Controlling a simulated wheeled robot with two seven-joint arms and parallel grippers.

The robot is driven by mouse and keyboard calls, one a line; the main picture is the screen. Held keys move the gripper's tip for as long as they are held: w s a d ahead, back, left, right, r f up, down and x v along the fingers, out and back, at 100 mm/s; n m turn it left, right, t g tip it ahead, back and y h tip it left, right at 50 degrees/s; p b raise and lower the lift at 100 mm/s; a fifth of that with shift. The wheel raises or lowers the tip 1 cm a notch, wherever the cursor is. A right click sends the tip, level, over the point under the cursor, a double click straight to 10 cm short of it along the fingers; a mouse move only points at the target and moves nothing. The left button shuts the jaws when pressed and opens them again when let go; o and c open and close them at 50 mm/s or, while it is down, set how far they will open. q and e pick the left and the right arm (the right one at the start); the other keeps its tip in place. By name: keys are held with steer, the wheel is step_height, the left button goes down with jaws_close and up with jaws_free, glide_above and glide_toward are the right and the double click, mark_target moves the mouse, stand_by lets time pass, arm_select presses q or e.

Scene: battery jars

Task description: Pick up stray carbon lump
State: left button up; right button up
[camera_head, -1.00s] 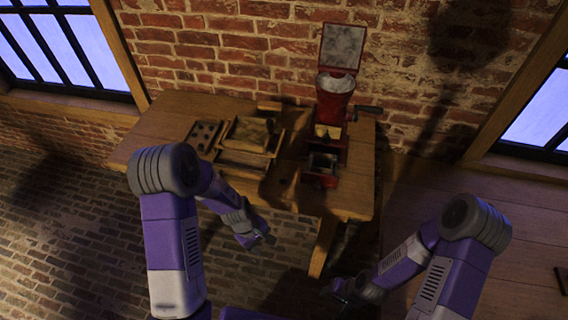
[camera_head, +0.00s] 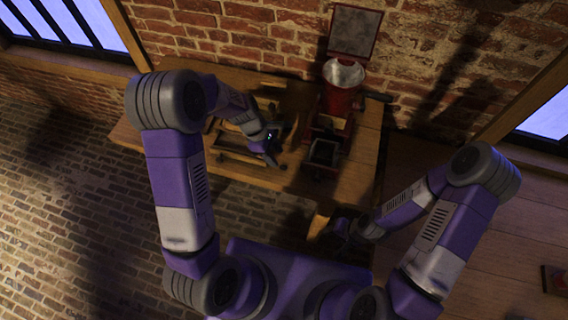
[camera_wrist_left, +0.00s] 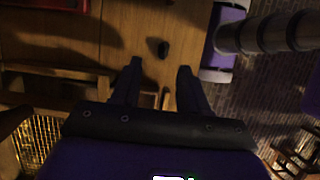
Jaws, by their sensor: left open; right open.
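The stray carbon lump (camera_wrist_left: 163,49) is a small black piece on bare wooden tabletop in the left wrist view. It lies just beyond my left fingertips, roughly in line with the gap between them. My left gripper (camera_wrist_left: 160,68) is open and empty, its two dark fingers spread. In the head view my left gripper (camera_head: 270,155) is over the front of the workbench, beside the wooden trays. I cannot make out the lump clearly there. My right gripper (camera_head: 343,240) is open and low, in front of the bench's right corner.
A red machine with a metal hopper (camera_head: 343,75) and raised lid stands at the back right of the bench (camera_head: 360,170). A dark open drawer or box (camera_head: 325,151) sits before it. Wooden trays lie left of it, partly hidden by my left arm. A brick wall stands behind.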

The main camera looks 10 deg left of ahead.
mark_target(282, 165)
arm_select(q)
steer(key=x, duration=0.4)
steer(key=shift+s+d+f, duration=0.2)
steer(key=shift+d+f, duration=0.05)
jaws_close()
